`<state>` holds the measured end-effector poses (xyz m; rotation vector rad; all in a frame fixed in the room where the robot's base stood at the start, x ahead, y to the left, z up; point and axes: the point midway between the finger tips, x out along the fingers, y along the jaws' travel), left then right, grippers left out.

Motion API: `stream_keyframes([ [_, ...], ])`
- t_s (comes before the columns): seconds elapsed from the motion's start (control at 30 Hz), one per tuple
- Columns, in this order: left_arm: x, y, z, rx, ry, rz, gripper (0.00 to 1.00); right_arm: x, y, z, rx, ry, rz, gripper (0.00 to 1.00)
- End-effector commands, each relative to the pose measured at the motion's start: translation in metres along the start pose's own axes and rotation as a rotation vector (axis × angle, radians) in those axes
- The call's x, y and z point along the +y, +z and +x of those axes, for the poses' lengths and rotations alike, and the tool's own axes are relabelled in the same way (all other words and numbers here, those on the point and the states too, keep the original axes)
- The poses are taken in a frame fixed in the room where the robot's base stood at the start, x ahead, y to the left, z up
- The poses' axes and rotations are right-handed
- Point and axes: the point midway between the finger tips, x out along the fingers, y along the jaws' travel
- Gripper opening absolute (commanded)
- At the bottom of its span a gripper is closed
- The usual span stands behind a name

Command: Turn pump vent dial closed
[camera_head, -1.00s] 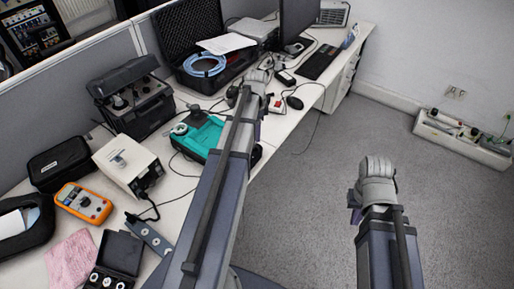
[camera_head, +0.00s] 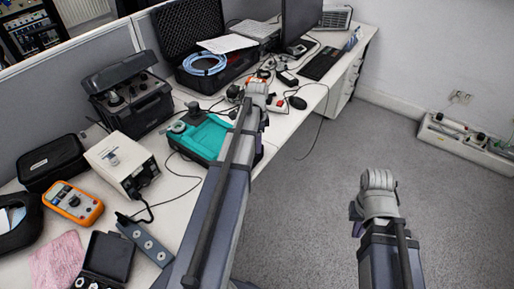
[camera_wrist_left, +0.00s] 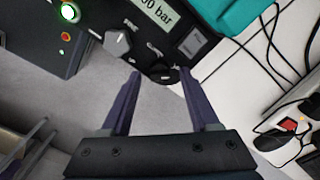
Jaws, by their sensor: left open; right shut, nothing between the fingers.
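The left wrist view shows a dark panel with a lit "30 bar" display (camera_wrist_left: 150,10). A grey pointer knob (camera_wrist_left: 118,42) sits below the display. A black round dial (camera_wrist_left: 161,73) is at the panel's lower edge, with small lettering above it. My left gripper (camera_wrist_left: 160,76) is open, its purple fingertips on either side of the black dial; contact cannot be told. My right gripper (camera_head: 355,214) is shut and empty over open floor.
A green-lit button (camera_wrist_left: 69,12) and a red button (camera_wrist_left: 65,37) are at the panel's left. A power strip (camera_wrist_left: 291,125) and cables lie to the right. A white box (camera_head: 122,163) and an orange meter (camera_head: 73,203) stand on the bench.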

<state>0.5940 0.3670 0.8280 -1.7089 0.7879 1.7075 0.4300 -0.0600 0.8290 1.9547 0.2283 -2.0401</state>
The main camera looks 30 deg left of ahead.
Motion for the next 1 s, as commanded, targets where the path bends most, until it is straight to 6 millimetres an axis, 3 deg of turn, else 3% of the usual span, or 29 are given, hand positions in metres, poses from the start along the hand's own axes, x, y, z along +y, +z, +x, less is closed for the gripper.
stream_keyframes([
  [0.3, 0.0000, 0.0001, 0.0033, 0.000, 0.000, 0.000, 0.62, -0.0003, -0.0002, 0.0033, 0.000, 0.000, 0.000, 0.00],
  [0.87, 0.0000, 0.0001, 0.0034, 0.000, 0.000, 0.000, 0.00, -0.0003, -0.0002, 0.0033, 0.000, 0.000, 0.000, 0.00],
  [1.0, 0.0000, 0.0001, 0.0034, 0.000, 0.000, 0.000, 0.00, -0.0003, -0.0002, 0.0034, 0.000, 0.000, 0.000, 0.00],
])
